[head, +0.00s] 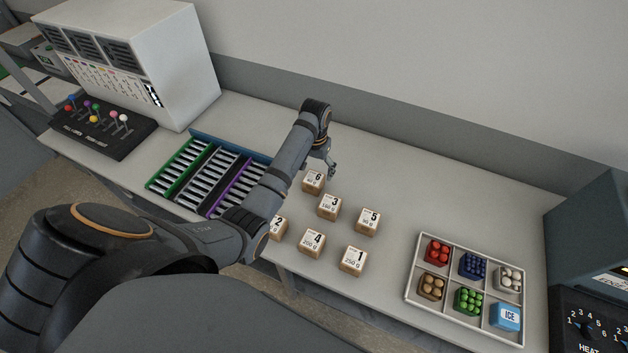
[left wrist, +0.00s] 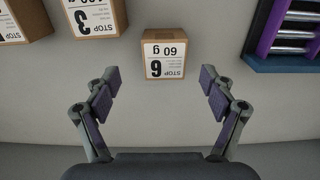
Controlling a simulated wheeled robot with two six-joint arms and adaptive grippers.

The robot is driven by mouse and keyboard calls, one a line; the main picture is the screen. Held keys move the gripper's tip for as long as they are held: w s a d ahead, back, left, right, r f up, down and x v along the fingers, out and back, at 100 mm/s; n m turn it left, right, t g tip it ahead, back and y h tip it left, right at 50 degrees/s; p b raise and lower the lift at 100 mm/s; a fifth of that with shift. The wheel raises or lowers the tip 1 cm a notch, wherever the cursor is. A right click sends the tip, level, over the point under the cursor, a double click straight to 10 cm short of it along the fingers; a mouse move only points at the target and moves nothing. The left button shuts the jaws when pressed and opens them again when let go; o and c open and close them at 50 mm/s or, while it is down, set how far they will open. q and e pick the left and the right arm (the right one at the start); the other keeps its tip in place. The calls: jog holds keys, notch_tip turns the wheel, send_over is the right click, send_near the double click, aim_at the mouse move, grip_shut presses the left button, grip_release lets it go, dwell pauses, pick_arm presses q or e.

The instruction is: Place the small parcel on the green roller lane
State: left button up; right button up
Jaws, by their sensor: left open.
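Several small brown parcels with white numbered labels stand on the table. Parcel 6 (head: 313,182) is the farthest back in the head view. In the left wrist view parcel 6 (left wrist: 165,55) reads 60 g and lies ahead, roughly between the fingertips and apart from them. My left gripper (head: 331,168) is open and empty, just behind parcel 6; its spread fingers also show in the left wrist view (left wrist: 160,85). The green roller lane (head: 178,167) is the leftmost of three lanes and is empty. My right gripper is not in view.
Parcels 3 (head: 329,207), 5 (head: 368,222), 4 (head: 313,241), 1 (head: 353,261) and 2 (head: 278,228) stand close by. The purple lane (head: 236,187) is partly behind my left arm. A divided tray (head: 412,272) stands at right. Levers (head: 97,116) stand at left.

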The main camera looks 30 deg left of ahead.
aim_at(314, 178)
pick_arm(q)
jog(key=shift+w+f, duration=0.2)
jog(key=shift+f, duration=0.3)
jog(key=shift+w+f, duration=0.2)
jog(key=shift+f, duration=0.3)
jog(key=shift+s+a+f+p, duration=0.1)
jog(key=shift+a+f+p, duration=0.05)
jog(key=shift+f+p, duration=0.35)
jog(key=shift+a+f+p, duration=0.15)
jog(key=shift+f+p, duration=0.2)
jog(key=shift+f, duration=0.15)
notch_tip(314, 178, down, 3)
jog(key=shift+s+r, duration=0.1)
jog(key=shift+r, duration=0.1)
jog(key=shift+f, duration=0.35)
jog(key=c, duration=1.4)
jog(key=shift+o, duration=0.2)
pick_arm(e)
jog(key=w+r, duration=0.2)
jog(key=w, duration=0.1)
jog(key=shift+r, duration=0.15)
pick_arm(q)
jog(key=shift+r, duration=0.2)
